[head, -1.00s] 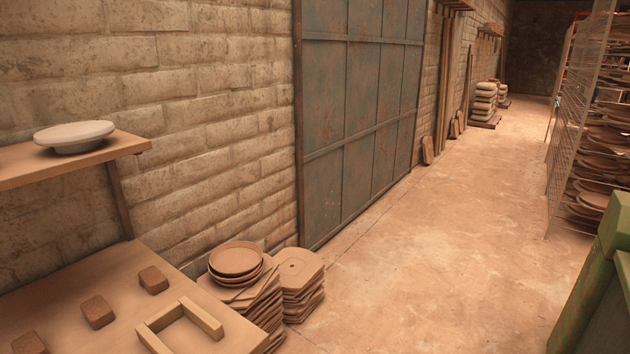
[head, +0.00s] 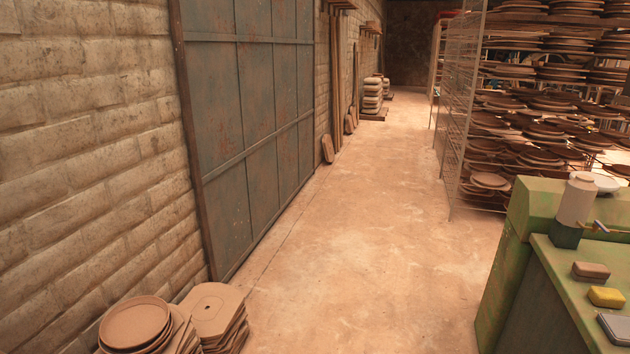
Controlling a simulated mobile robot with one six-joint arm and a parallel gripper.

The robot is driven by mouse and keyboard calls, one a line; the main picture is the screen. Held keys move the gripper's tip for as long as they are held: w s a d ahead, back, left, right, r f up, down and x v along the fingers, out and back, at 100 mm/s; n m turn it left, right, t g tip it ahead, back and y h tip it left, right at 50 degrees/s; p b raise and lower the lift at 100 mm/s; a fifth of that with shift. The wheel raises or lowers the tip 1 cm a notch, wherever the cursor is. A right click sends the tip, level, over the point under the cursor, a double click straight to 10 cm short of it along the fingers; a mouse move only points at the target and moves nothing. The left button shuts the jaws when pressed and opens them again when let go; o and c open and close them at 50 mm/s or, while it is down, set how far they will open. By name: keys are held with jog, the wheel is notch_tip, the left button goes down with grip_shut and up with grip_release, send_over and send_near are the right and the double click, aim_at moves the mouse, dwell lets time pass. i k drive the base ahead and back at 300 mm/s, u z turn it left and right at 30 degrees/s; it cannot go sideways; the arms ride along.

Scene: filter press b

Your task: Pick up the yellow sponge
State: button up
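The yellow sponge (head: 606,297) is a small block lying on the green machine's top (head: 570,275) at the lower right of the head view. A brown block (head: 590,271) lies just behind it, and a grey flat block (head: 615,328) lies in front of it, cut by the picture's right edge. My gripper is not in the picture.
A pale cylinder on a dark base (head: 573,207) stands on the machine behind the blocks. Racks of stacked plates (head: 540,110) stand beyond. Stacked boards and plates (head: 205,315) sit on the floor at lower left. The floor between (head: 370,260) is clear.

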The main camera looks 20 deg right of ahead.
aim_at(602, 297)
jog(key=z, duration=0.65)
jog(key=i, duration=0.75)
jog(key=z, duration=0.45)
